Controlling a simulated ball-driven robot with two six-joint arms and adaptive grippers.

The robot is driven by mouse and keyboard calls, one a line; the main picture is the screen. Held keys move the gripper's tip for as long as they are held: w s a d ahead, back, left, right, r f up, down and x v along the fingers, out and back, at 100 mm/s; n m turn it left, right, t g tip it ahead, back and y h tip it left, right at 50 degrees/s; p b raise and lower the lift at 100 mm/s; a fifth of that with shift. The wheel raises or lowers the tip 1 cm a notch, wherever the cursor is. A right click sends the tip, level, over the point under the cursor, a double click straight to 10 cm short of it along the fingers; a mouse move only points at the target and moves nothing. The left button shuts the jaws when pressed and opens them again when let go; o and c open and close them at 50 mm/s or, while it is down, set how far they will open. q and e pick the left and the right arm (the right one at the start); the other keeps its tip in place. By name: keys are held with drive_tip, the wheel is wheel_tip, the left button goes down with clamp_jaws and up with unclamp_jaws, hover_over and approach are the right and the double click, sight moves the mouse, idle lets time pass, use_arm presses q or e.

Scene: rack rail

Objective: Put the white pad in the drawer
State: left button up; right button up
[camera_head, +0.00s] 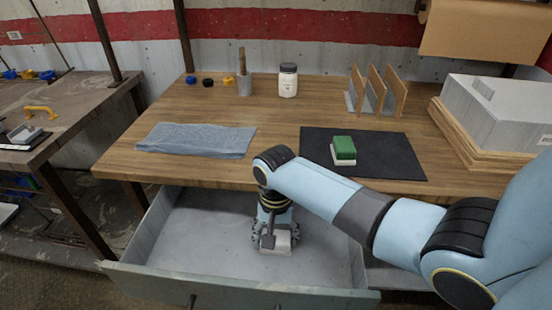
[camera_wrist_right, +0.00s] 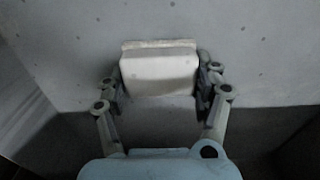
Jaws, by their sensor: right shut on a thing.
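The white pad (camera_head: 275,245) is inside the open drawer (camera_head: 190,268), low over the drawer's grey floor; I cannot tell whether it touches the floor. My right gripper (camera_head: 275,238) reaches down into the drawer and is shut on the pad. In the right wrist view the white pad (camera_wrist_right: 160,70) sits between the two fingers of the right gripper (camera_wrist_right: 161,85), one on each side. Part of the pad is hidden by the gripper in the head view. My left gripper is not in view.
The drawer hangs open below the wooden table (camera_head: 200,100). On the table are a blue cloth (camera_head: 195,140), a dark mat (camera_head: 385,160) with a green-and-white block (camera_head: 343,149), a jar (camera_head: 288,80) and a rack with upright boards (camera_head: 375,90). The drawer's left part is empty.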

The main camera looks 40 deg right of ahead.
drive_tip(key=o, duration=1.2)
drive_tip(key=shift+f, duration=0.1)
wheel_tip(320, 180, up, 12)
drive_tip(key=shift+r+p, duration=0.15)
drive_tip(key=shift+p, duration=0.95)
